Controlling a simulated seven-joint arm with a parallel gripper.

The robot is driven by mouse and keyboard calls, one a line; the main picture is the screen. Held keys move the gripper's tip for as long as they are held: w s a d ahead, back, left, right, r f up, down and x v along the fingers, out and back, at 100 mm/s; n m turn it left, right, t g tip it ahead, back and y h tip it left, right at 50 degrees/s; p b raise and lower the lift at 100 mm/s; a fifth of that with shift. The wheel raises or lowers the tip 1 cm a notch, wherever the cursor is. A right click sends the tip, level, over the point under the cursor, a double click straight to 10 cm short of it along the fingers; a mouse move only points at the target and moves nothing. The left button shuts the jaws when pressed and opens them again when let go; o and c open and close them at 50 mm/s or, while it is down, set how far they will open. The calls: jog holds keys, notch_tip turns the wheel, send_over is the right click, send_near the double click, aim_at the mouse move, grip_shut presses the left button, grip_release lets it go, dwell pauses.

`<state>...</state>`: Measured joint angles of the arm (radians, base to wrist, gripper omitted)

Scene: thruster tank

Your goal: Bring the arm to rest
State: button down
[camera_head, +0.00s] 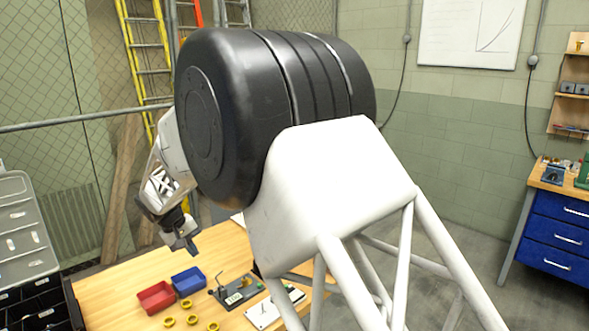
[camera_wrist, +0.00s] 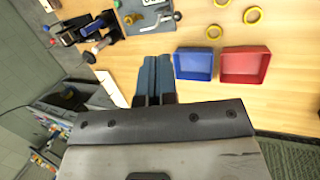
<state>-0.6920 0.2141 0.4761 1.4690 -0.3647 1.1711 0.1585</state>
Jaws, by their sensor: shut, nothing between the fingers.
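My gripper (camera_head: 184,246) hangs in the air above the wooden workbench, left of the big black joint of my arm in the head view. In the wrist view my gripper (camera_wrist: 154,60) shows its two dark fingers side by side, shut, with nothing between them. The fingertips point down toward the bench, apart from everything on it. Part of my arm is hidden behind the black joint in the head view.
On the bench (camera_head: 110,281) stand a red tray (camera_head: 156,298) and a blue tray (camera_head: 188,281). Several yellow rings (camera_head: 191,320) lie in front. A grey fixture (camera_head: 236,291) stands to their right. An open case (camera_head: 25,240) is at the left.

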jog(key=s+d+r+m+y, duration=0.1)
jog(key=s+d+r, duration=0.35)
jog(key=d, duration=0.65)
jog(key=s+d+r+m, duration=0.2)
jog(key=s+d+r, duration=0.25)
jog(key=d, duration=0.55)
jog(key=s+d+r+m+y, duration=0.1)
jog(key=s+d+r, duration=0.2)
jog(key=d+r, duration=0.55)
jog(key=s+d+f+m+y, duration=0.1)
jog(key=s+d+f+m, duration=0.1)
jog(key=s+d, duration=0.8)
jog(key=s+d+f+m+t, duration=0.1)
jog(key=s+d+f+m, duration=0.1)
jog(key=s+d, duration=0.8)
jog(key=s+f, duration=0.1)
jog(key=s, duration=0.6)
jog(key=shift+d+t+y, duration=0.15)
jog(key=shift+t+y, duration=0.15)
jog(key=shift+y, duration=0.1)
